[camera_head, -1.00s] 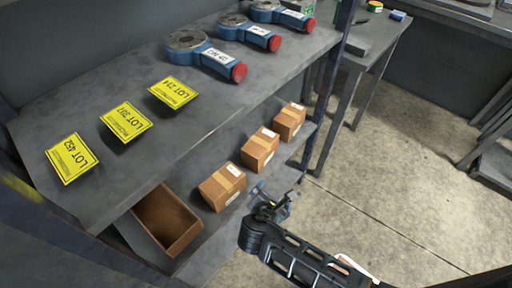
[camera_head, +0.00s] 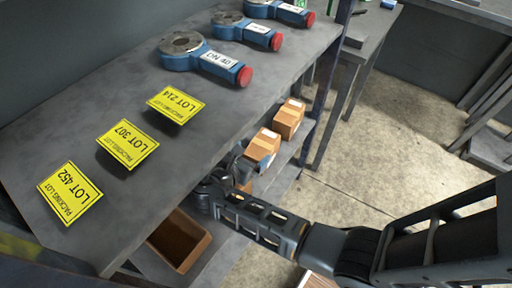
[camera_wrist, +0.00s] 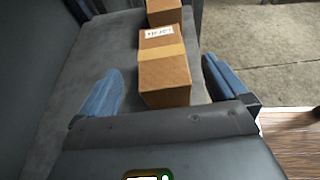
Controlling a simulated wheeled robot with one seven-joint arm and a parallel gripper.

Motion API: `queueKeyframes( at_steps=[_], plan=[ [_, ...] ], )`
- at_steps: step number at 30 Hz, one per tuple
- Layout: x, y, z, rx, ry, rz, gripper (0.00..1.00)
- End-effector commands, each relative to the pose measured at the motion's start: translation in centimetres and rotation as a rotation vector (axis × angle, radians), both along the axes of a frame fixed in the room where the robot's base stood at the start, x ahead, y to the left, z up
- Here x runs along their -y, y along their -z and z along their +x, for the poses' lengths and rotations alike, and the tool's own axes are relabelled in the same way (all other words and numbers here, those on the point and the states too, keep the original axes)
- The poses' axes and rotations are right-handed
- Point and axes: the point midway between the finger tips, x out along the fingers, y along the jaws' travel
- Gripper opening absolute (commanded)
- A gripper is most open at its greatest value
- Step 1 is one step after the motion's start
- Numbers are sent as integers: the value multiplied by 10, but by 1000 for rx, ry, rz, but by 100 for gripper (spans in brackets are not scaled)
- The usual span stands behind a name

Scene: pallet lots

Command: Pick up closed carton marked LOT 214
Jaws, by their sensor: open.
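Closed brown cartons stand in a row on the lower shelf; in the head view I see the middle one (camera_head: 263,147) and the far one (camera_head: 288,120). Part of the nearest carton (camera_head: 243,186) shows behind my arm. My gripper (camera_wrist: 162,66) is open, its two blue fingers spread either side of a taped closed carton (camera_wrist: 164,76) lying ahead between them. I see no finger touching it. Its white label is too small to read surely. Another carton (camera_wrist: 163,12) stands just beyond. In the head view my wrist hides most of the nearest carton.
An open empty box (camera_head: 180,240) sits at the shelf's near end. The upper shelf (camera_head: 130,90) overhangs, bearing yellow cards, including LOT 214 (camera_head: 175,105), and blue tools (camera_head: 205,60). A dark post (camera_head: 328,85) stands right of the cartons. Floor (camera_head: 400,130) at right is clear.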

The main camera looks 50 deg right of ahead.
Motion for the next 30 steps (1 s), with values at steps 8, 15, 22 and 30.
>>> queueKeyframes(
  at_steps=[8, 15, 22, 30],
  plan=[
    [24, 12, 2, -1, 3, -1, 100],
    [50, 32, 4, -2, 4, 1, 100],
    [67, 37, 7, 1, 1, 0, 100],
    [67, 37, 7, 0, 0, 0, 93]
  ],
)
